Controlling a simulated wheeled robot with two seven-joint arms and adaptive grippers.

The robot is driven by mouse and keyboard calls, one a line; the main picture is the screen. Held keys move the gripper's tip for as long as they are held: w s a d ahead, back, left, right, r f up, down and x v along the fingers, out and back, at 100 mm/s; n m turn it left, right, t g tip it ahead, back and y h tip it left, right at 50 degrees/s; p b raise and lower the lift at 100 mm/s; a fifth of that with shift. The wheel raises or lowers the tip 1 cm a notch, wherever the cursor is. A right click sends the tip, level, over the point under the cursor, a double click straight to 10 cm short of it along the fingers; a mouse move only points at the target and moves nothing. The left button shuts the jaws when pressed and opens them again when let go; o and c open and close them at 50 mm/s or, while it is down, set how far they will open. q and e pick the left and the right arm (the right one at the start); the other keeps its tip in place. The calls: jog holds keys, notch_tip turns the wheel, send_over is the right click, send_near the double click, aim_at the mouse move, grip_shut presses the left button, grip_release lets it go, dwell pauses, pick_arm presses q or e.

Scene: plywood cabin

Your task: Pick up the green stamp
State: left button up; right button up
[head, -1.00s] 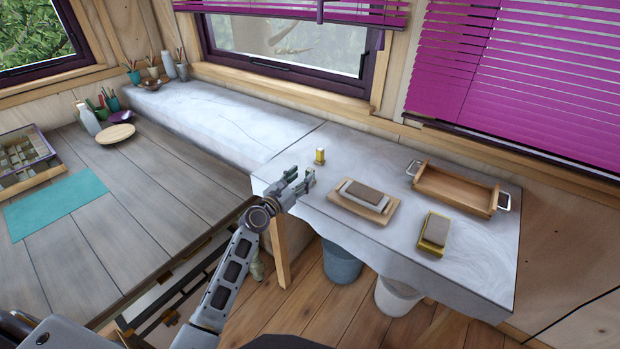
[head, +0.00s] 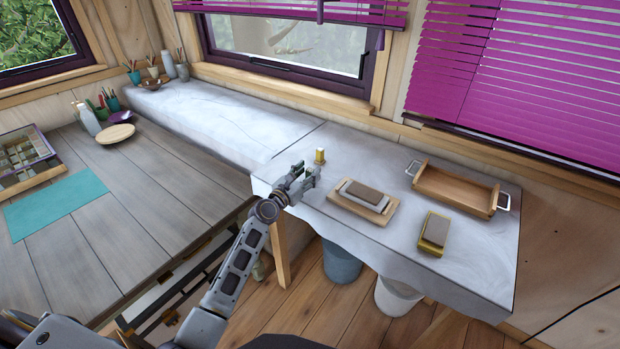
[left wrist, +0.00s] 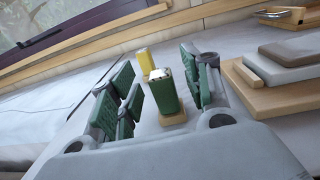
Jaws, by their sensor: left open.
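The green stamp (left wrist: 166,97) stands upright on the stone counter in the left wrist view, with a pale metallic top and a light wooden foot. My left gripper (head: 304,172) is open over the counter's left corner. In the left wrist view, its green-padded fingers (left wrist: 156,72) are on either side of the stamp, with a gap visible on the left; I cannot tell whether the right pads touch it. In the head view the stamp is mostly hidden by the gripper. My right gripper is not in view.
A yellow stamp (head: 320,157) stands just behind, also in the left wrist view (left wrist: 146,62). A stone block on a wooden board (head: 363,197), a yellow-edged block (head: 434,230) and a wooden tray (head: 455,190) lie to the right on the counter.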

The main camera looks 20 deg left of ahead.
pick_arm(q)
jog(key=shift+x, duration=0.9)
grip_shut()
